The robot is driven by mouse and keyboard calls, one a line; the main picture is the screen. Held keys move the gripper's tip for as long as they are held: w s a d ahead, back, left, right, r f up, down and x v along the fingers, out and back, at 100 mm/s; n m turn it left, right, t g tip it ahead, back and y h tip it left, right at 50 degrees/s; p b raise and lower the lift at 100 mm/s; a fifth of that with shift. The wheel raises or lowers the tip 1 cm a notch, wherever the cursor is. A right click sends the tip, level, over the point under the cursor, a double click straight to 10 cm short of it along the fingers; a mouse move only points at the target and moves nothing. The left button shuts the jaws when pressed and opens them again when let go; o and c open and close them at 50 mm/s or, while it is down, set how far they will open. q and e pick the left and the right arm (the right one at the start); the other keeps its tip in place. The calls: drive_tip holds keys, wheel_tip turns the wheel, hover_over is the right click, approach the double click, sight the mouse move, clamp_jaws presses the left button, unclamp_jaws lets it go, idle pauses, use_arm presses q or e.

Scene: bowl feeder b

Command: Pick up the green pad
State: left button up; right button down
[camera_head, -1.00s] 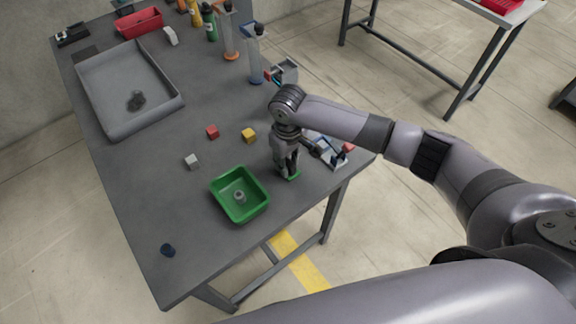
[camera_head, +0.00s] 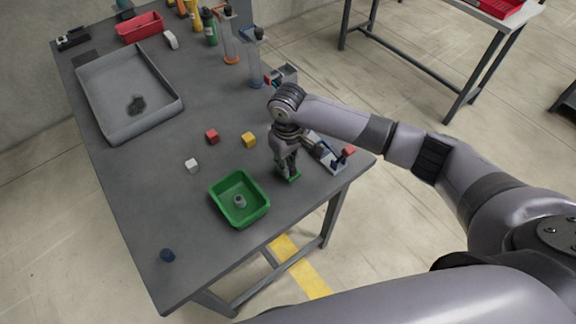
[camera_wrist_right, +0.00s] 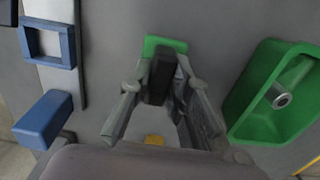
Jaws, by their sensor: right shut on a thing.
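The green pad (camera_head: 293,178) is a small flat green piece on the grey table, right of the green tray. I cannot tell any clear gap between pad and table. My left gripper is not in view.
The green tray (camera_head: 220,191) holds a small grey ring part. Yellow (camera_head: 249,140), red (camera_head: 212,137) and white (camera_head: 192,166) cubes lie nearby. A blue-and-white fixture (camera_head: 327,154) stands right of the gripper, near the table edge. A large grey tray (camera_head: 160,112) lies far left.

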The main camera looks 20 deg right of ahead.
sight(288, 163)
wheel_tip(288, 163, up, 19)
drive_tip(key=b, duration=0.1)
drive_tip(key=shift+f, duration=0.2)
drive_tip(key=c, duration=2.1)
unclamp_jaws()
clamp_jaws()
